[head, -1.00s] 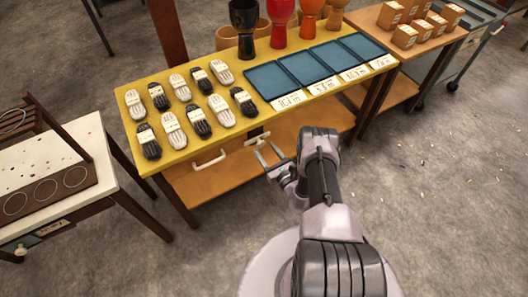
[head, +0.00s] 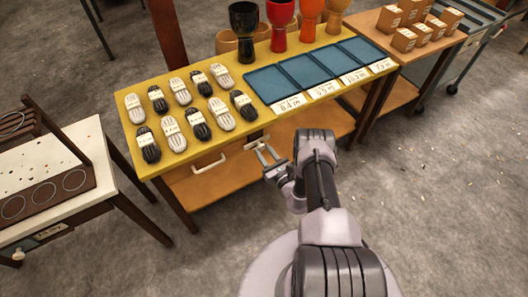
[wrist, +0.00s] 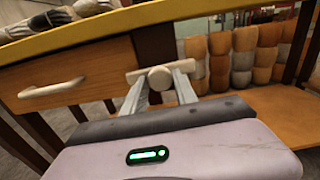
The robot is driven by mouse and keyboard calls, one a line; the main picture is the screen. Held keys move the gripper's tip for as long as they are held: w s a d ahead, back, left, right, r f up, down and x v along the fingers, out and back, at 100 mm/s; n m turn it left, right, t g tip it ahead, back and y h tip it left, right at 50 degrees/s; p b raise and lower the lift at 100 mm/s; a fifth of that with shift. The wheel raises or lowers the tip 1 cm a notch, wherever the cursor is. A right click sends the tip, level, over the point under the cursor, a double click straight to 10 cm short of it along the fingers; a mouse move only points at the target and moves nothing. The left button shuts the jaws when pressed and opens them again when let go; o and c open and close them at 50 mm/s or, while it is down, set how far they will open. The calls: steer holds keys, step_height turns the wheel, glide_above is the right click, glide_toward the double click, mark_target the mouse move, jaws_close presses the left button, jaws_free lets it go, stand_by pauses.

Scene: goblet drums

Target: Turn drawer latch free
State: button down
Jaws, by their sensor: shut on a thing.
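The drawer latch (wrist: 160,77) is a pale turn-piece with a round knob and a short crossbar, beside the drawer front (wrist: 75,75) under the yellow table top. In the wrist view its crossbar lies near level, slightly tilted. My gripper (wrist: 162,82) is shut on the latch, with one finger on each side of the knob. In the head view my gripper (head: 266,154) is at the table's front edge, and the latch (head: 257,140) shows just beyond the fingertips. The drawer's white bar handle (head: 208,163) is to the left. The drawer looks closed.
The yellow table (head: 190,160) bears rope bundles, blue trays (head: 305,70) and goblet drums (head: 280,22). A lower shelf (wrist: 270,105) and yarn rolls (wrist: 230,60) are under it. A white-topped table (head: 90,140) stands at left.

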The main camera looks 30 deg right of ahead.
steer(key=n, duration=0.4)
steer(key=n+p, duration=0.1)
steer(key=n, duration=0.4)
steer(key=n+p, duration=0.1)
steer(key=n, duration=0.3)
steer(key=shift+n+p, duration=0.5)
steer(key=shift+n, duration=1.9)
steer(key=c, duration=1)
jaws_free()
steer(key=shift+o, duration=0.2)
